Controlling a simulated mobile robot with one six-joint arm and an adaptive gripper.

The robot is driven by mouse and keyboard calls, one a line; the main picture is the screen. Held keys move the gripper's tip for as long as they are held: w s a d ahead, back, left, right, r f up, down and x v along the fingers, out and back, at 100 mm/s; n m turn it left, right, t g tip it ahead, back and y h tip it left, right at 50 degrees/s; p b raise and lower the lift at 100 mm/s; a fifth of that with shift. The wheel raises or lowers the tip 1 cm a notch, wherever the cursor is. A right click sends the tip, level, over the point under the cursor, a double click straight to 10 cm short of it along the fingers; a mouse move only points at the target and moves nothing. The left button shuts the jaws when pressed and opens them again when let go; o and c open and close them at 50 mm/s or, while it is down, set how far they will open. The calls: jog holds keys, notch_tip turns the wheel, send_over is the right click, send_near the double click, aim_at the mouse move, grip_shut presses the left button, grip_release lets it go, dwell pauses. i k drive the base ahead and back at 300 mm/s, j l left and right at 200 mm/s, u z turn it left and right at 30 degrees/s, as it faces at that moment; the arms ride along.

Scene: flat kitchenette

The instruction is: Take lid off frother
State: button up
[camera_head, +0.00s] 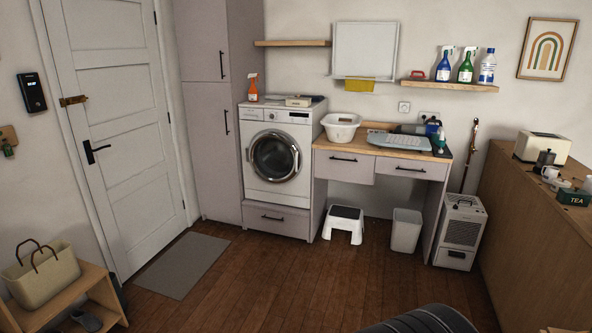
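A small dark grey pot-like vessel (545,160) stands on the wooden counter (530,225) at the right edge of the view, in front of the toaster. It may be the frother, but it is too small to tell, and I cannot make out whether a lid sits on it. A white mug (550,173) stands close beside it. My gripper is not in view.
The toaster (542,147), a green TEA box (574,198) and small items crowd the counter. A dehumidifier (460,232) stands left of it. A dark ribbed rounded thing (425,320) shows at the bottom edge. The wooden floor (270,280) is mostly clear.

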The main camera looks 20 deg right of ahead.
aim_at(543, 159)
jog(key=i+l+z, duration=0.3)
jog(key=i+z, duration=0.2)
jog(key=i, duration=0.15)
jog(key=i+z, duration=0.5)
jog(key=i+j+z, duration=0.2)
jog(key=i+z, duration=0.3)
jog(key=i, duration=0.3)
jog(key=i+l+z, duration=0.2)
jog(key=i+z, duration=0.15)
jog(key=i, duration=0.35)
jog(key=i+z, duration=0.35)
jog(key=i, duration=0.4)
jog(key=i+j+z, duration=0.2)
jog(key=i+z, duration=0.15)
jog(key=i, duration=0.4)
